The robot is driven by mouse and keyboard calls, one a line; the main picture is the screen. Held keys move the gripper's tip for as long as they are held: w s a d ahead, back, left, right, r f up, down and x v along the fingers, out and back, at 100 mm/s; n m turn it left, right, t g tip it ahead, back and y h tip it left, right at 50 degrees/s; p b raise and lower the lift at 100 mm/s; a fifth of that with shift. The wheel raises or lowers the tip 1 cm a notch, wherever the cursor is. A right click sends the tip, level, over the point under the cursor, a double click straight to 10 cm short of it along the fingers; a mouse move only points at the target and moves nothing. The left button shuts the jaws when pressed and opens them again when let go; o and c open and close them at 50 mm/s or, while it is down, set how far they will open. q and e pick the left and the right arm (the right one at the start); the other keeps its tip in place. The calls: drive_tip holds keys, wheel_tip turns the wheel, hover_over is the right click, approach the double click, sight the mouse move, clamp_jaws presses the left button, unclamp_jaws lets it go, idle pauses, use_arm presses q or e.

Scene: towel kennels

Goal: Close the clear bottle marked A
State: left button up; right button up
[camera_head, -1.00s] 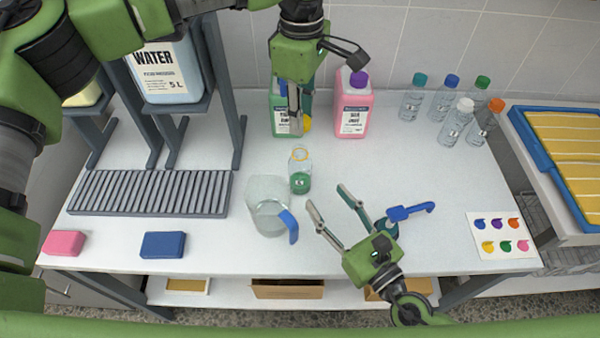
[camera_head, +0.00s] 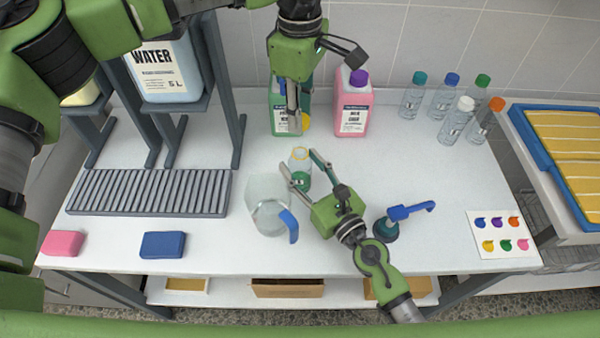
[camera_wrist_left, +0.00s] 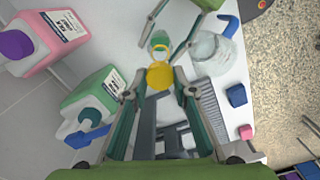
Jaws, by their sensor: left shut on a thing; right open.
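The clear bottle (camera_head: 301,180) stands upright on the table with green liquid inside and a yellow ring at its uncovered neck. Its marking is too small to read. My left gripper (camera_head: 298,127) is shut on a yellow cap (camera_wrist_left: 160,75), held above and behind the bottle in the head view; the cap also shows there (camera_head: 306,122). My right gripper (camera_head: 299,160) is open, with its fingers on either side of the bottle. I cannot tell whether they touch it. The bottle also shows in the left wrist view (camera_wrist_left: 159,43), just beyond the cap.
A clear jug (camera_head: 266,210) with a blue handle stands close left of the bottle. A blue pump head (camera_head: 408,211) is right of my right gripper. Green (camera_head: 282,118) and pink (camera_head: 352,112) containers stand behind. Several capped bottles (camera_head: 452,120) stand back right.

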drive_tip(key=shift+w+a, duration=0.2)
drive_tip(key=shift+w, duration=0.15)
clamp_jaws()
use_arm(q)
hover_over(300, 148)
drive_tip(key=shift+w+f, duration=0.1)
drive_tip(key=shift+f, duration=2.4)
drive_tip(key=shift+f, duration=0.9)
drive_tip(key=shift+f, duration=0.55)
